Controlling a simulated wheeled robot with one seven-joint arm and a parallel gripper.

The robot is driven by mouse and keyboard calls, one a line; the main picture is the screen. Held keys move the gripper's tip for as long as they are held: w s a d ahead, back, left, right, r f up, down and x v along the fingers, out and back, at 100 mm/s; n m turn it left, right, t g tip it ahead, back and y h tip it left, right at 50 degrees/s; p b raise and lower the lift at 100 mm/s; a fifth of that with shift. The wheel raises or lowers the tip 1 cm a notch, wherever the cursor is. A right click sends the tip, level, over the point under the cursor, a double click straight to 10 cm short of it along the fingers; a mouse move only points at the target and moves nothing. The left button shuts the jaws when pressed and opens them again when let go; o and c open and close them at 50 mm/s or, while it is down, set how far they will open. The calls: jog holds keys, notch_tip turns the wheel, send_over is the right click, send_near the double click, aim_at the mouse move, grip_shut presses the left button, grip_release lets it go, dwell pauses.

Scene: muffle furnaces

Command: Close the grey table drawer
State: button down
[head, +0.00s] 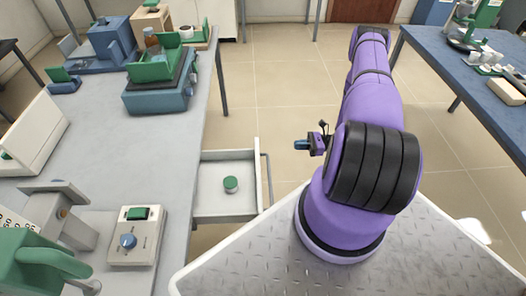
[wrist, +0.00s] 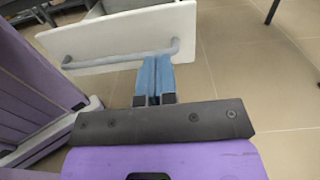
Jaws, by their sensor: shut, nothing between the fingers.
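The grey table drawer (head: 226,206) is pulled out from the grey table (head: 150,160) on the left in the head view. A small green-topped container (head: 231,184) stands inside it. In the wrist view the drawer's front panel (wrist: 120,35) faces me, with a grey bar handle (wrist: 105,63) along it. My gripper (head: 300,145) is to the right of the drawer in the head view. In the wrist view my gripper (wrist: 155,78) has its blue fingers together, pointing at the front panel near the handle's right end. Whether the fingertips touch the handle is unclear.
A balance-like device (head: 136,237) and other lab equipment stand on the grey table. A blue-topped table (head: 470,75) with items on it stands at the right. The tiled floor (head: 275,95) between the tables is clear.

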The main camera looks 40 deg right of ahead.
jog(key=x, duration=1.4)
jog(key=shift+f, duration=0.3)
jog(key=shift+a, duration=0.1)
jog(key=x, duration=2.3)
jog(key=shift+w+r, duration=0.3)
jog(key=shift+w, duration=0.05)
jog(key=shift+a, duration=0.1)
